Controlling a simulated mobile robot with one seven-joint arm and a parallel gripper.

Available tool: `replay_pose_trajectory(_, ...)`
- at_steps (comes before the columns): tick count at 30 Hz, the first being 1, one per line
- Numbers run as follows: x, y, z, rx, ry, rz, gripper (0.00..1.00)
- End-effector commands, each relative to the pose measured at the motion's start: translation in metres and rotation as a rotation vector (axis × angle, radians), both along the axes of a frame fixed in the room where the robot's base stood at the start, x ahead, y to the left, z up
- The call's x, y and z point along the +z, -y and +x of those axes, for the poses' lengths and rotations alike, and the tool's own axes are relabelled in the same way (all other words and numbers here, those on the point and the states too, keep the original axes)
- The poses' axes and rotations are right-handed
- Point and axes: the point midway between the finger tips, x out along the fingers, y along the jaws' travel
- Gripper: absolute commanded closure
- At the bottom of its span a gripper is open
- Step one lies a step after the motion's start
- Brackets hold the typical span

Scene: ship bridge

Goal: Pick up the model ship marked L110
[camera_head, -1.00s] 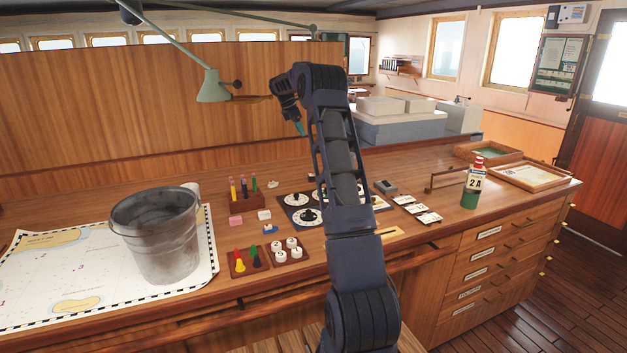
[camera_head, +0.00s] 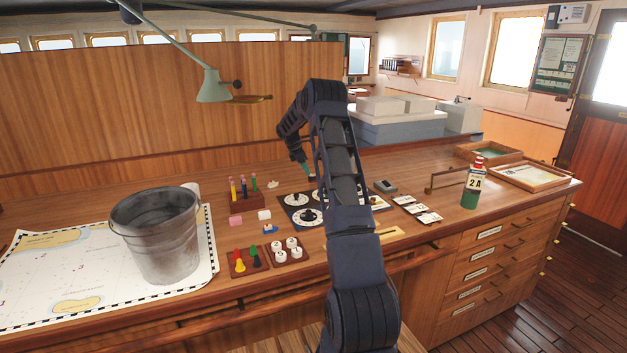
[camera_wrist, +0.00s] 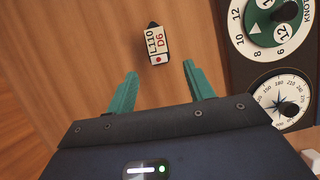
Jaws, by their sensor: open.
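The model ship marked L110 (camera_wrist: 157,45) lies on the wooden desk in the wrist view. It is small, with a white top reading L110 and D6, a red dot and a dark pointed end. A small pale piece (camera_head: 272,184) behind the dial panel in the head view may be it; its marking is too small to read. My gripper (camera_wrist: 160,74) is open, with green fingers. The ship appears just beyond the fingertips, roughly centred between them, with nothing held. In the head view my gripper (camera_head: 309,178) is low over the desk, partly hidden by my arm.
A dark dial panel (camera_wrist: 240,75) lies close to the right of the ship. A metal bucket (camera_head: 160,240) stands on the chart at left.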

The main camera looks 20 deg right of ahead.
Motion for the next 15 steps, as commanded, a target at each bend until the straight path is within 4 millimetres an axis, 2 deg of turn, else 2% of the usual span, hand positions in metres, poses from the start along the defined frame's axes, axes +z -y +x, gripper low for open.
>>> replay_pose_trajectory(5,-0.01,0.006,-0.001,-0.001,-0.002,0.0,0.47)
replay_pose_trajectory(15,-0.045,0.025,-0.003,-0.001,0.0,0.0,0.47)
